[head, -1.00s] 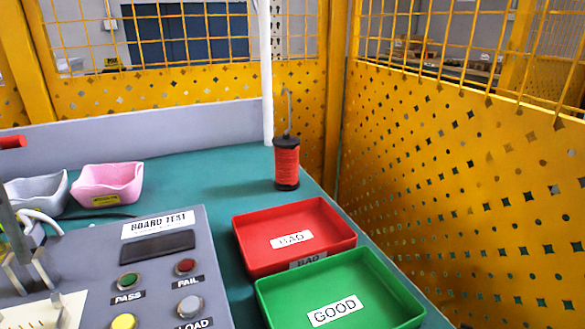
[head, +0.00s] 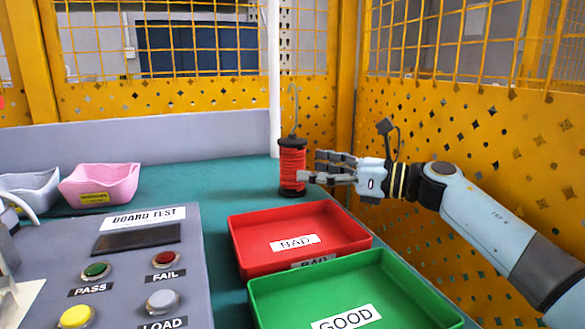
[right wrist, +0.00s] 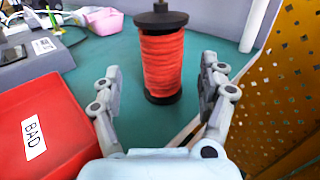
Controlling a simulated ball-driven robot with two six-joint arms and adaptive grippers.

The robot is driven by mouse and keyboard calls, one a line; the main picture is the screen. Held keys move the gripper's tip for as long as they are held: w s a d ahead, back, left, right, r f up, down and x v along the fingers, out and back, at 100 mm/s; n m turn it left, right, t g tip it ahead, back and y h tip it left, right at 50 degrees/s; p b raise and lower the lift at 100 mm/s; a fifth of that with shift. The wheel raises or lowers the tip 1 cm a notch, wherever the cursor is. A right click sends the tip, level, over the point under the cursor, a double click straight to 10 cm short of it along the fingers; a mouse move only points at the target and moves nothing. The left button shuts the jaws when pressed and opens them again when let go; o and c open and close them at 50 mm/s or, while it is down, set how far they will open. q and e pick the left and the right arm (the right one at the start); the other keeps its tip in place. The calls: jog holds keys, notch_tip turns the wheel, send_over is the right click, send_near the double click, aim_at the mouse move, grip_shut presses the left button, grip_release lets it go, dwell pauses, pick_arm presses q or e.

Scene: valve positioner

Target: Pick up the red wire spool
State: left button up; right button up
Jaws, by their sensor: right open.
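The red wire spool (head: 292,168) stands upright on the green table near its back right corner, with black end flanges and a wire hook rising from the top. My right gripper (head: 312,169) comes in from the right with its fingers at the spool's right side. In the right wrist view, the spool (right wrist: 162,62) stands ahead, between the two open fingers (right wrist: 160,95), with space on both sides. It appears just beyond or level with the fingertips; I cannot tell exactly. My left gripper is not in view.
The red BAD tray (head: 340,226) lies in front of the spool, and the green GOOD tray (head: 405,296) is nearer. A white post (head: 274,80) rises behind the spool. A yellow perforated fence (head: 470,140) bounds the right side. The BOARD TEST panel (head: 190,222) is at left.

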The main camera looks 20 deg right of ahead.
aim_at(292, 166)
jog(key=x, duration=0.5)
jog(key=shift+w+a+f+b, duration=0.1)
jog(key=shift+w+f+b, duration=0.2)
jog(key=c, duration=1.3)
jog(key=shift+c, duration=1.2)
jog(key=shift+r, duration=0.15)
